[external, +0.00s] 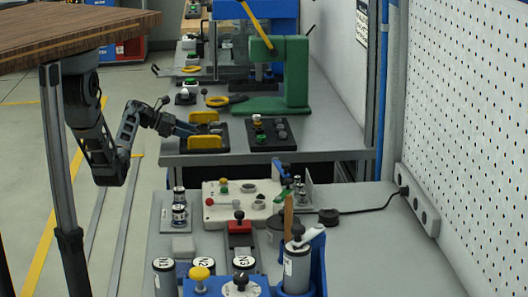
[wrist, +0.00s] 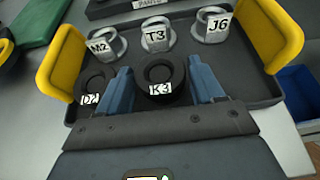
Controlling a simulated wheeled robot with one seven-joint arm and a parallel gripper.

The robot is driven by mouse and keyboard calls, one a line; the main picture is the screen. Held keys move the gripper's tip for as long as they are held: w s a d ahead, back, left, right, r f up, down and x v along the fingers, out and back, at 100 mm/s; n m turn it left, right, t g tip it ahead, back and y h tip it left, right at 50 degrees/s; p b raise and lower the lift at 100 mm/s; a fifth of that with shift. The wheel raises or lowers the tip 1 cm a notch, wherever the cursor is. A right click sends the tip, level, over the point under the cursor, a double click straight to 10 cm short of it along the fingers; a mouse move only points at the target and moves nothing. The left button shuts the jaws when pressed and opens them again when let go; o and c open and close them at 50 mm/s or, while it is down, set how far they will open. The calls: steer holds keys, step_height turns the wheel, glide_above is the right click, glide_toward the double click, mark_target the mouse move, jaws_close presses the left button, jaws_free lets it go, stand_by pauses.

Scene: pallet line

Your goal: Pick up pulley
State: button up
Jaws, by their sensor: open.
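In the wrist view, a black round pulley-like piece labelled K3 (wrist: 160,70) stands on a dark tray (wrist: 232,67) between my gripper's two blue fingers. My gripper (wrist: 159,78) is open, with one finger on each side of K3; I cannot tell if either touches it. A similar black ring labelled D2 (wrist: 92,84) sits just left of the left finger. In the external view, my gripper (external: 190,129) reaches in from the left over the tray with yellow handles (external: 205,141); the pieces on it are too small to tell.
Metal pieces labelled M2 (wrist: 105,45), T3 (wrist: 157,36) and J6 (wrist: 213,27) stand in a row behind K3. Yellow handles (wrist: 270,35) rise at both tray sides. A green press (external: 290,75) and a dark button board (external: 268,133) stand to the right.

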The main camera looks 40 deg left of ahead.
steer(key=shift+x, duration=0.95)
steer(key=shift+r, duration=0.1)
steer(key=c, duration=0.8)
steer(key=shift+r, duration=0.15)
step_height(320, 180, up, 4)
steer(key=shift+d+r+p, duration=0.15)
steer(key=shift+p, duration=0.15)
steer(key=s+d+r, duration=0.2)
steer(key=d+r, duration=0.1)
steer(key=d, duration=0.2)
steer(key=s+d+r+p, duration=0.1)
steer(key=d+r, duration=0.2)
steer(key=d, duration=0.3)
steer(key=shift+s+r, duration=0.25)
steer(key=shift+s, duration=0.15)
